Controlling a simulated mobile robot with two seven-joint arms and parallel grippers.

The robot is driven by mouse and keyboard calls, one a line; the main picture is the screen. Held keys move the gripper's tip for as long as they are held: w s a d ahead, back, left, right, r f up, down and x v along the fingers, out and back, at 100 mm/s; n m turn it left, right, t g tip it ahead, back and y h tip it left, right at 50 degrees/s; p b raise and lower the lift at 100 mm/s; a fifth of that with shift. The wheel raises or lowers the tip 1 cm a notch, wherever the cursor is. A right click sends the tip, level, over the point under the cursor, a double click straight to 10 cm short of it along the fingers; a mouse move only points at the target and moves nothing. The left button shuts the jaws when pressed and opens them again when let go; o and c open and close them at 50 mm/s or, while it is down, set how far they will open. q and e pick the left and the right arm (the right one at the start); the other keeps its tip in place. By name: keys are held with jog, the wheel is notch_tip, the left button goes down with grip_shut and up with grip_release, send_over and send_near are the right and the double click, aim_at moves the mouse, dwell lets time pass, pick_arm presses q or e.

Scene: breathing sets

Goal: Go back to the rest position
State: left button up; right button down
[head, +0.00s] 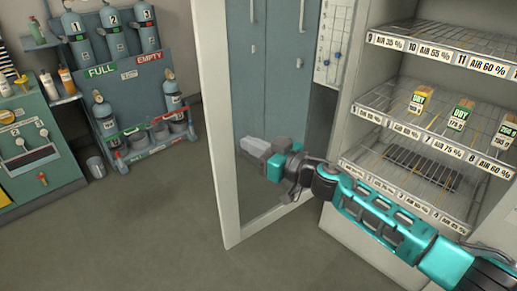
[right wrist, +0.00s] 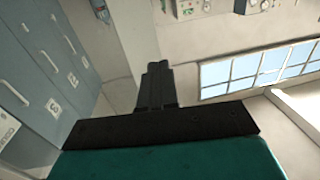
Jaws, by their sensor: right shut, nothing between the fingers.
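My right gripper (head: 256,149) is at the end of my teal arm, which reaches in from the right in the head view. Its fingers are together with nothing between them, in front of the open cabinet door. In the right wrist view the shut gripper (right wrist: 157,85) points at a wall, with a window to the right. My left gripper does not show in either view.
An open door (head: 226,130) stands left of a cabinet with wire shelves (head: 400,104) holding small boxes. A rack (head: 140,85) with grey cylinders stands at the back left. A teal bench (head: 35,150) is at far left. The floor (head: 150,235) between is clear.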

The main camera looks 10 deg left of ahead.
jog(key=s+d+f+m+h, duration=0.4)
jog(key=s+d+f+h, duration=0.2)
jog(key=s+d+f, duration=0.6)
jog(key=s+d+f+m+t+h, duration=0.1)
jog(key=s+d+f+m+h, duration=0.3)
jog(key=s+d+f+h, duration=0.3)
jog(key=s+d+f, duration=0.4)
jog(key=s+d, duration=0.1)
jog(key=s, duration=0.4)
jog(key=shift+d+f+m, duration=0.25)
jog(key=shift+f+m, duration=0.1)
jog(key=shift+m, duration=0.05)
